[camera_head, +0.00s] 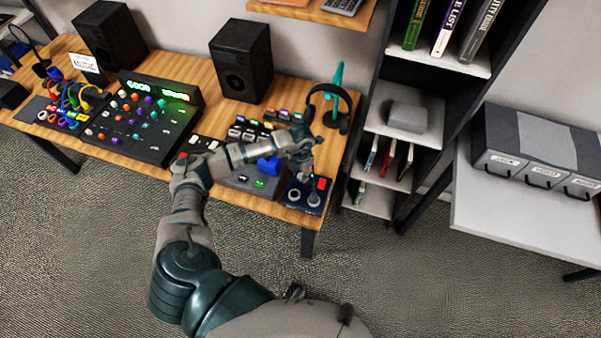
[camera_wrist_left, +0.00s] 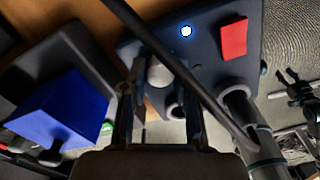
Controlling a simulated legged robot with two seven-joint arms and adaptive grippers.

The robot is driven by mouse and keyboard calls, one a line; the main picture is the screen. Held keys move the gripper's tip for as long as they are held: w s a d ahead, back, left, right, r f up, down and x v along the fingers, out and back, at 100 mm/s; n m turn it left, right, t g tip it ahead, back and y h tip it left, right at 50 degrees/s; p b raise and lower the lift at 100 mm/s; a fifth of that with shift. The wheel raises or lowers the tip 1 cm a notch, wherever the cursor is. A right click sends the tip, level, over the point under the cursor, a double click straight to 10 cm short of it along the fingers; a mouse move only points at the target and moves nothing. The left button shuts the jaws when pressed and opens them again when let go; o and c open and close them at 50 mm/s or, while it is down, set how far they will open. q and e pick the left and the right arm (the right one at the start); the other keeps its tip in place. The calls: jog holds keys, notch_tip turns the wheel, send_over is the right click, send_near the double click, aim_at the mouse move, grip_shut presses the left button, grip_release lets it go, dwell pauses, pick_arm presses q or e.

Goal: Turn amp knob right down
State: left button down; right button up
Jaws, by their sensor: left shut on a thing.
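The amp (camera_head: 305,208) is a dark blue box at the right front corner of the desk, with a red patch and pale round knobs. In the left wrist view its face (camera_wrist_left: 210,72) shows a lit white light and the red patch. My left gripper (camera_head: 303,172) reaches over the amp from the left. In the left wrist view its fingers (camera_wrist_left: 158,95) are closed around a pale grey knob (camera_wrist_left: 160,73). Other round knobs (camera_wrist_left: 240,97) sit lower on the face, partly hidden by the fingers and a dark rod. The knob's marking cannot be read.
A blue block (camera_head: 268,166) on a grey unit stands just left of the amp, close to the gripper. Headphones (camera_head: 330,108) on a teal stand are behind. A mixer (camera_head: 140,120) and speakers (camera_head: 243,60) fill the left. A shelf (camera_head: 408,118) stands right of the desk.

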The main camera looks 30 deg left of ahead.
aim_at(301, 174)
pick_arm(q)
jog(key=n, duration=0.1)
jog(key=n+p, duration=0.1)
jog(key=shift+w+r+n, duration=0.15)
jog(key=shift+r+n, duration=0.05)
jog(key=shift+n, duration=0.1)
jog(key=shift+a+n+p, duration=0.1)
jog(key=shift+n+p, duration=0.4)
jog(key=shift+n, duration=0.9)
pick_arm(e)
jog(key=shift+s+d+f, duration=0.15)
jog(key=shift+s+f, duration=0.25)
jog(key=shift+s, duration=0.5)
jog(key=shift+s+d+f, duration=0.2)
jog(key=shift+s+f, duration=0.2)
jog(key=shift+s, duration=0.45)
jog(key=shift+s+d+f, duration=0.15)
jog(key=shift+s+f, duration=0.25)
jog(key=shift+s, duration=0.5)
pick_arm(q)
jog(key=c, duration=1)
grip_release()
jog(key=shift+o, duration=0.7)
jog(key=shift+f, duration=0.2)
pick_arm(e)
jog(key=shift+w, duration=0.1)
pick_arm(q)
notch_tip(301, 174, up, 12)
jog(key=shift+f, duration=0.1)
